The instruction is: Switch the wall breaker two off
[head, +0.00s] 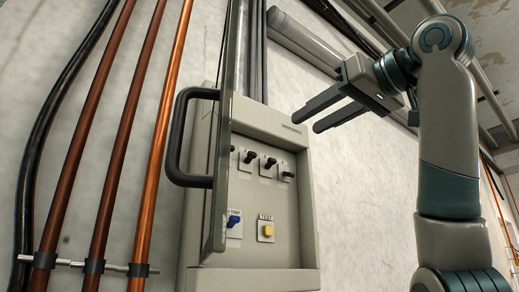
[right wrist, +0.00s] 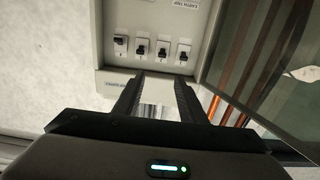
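The grey wall breaker box (head: 304,205) has its door (head: 228,110) swung open, nearly edge-on in the head view. Inside is a row of small black-levered breakers (head: 270,163), also in the right wrist view (right wrist: 162,50), which looks upside down. The breaker at the head view's right end (head: 288,176) has its lever set differently from its neighbours. My right gripper (head: 305,122) is open and empty, in front of the box's upper right, apart from the breakers. My left gripper is not in view.
A black door handle (head: 178,140) sticks out at left. Below the breakers are a blue switch (head: 234,224) and a yellow test button (head: 267,231). Copper-coloured pipes (head: 160,140) run up the wall at left. The space right of the box is clear up to my right arm.

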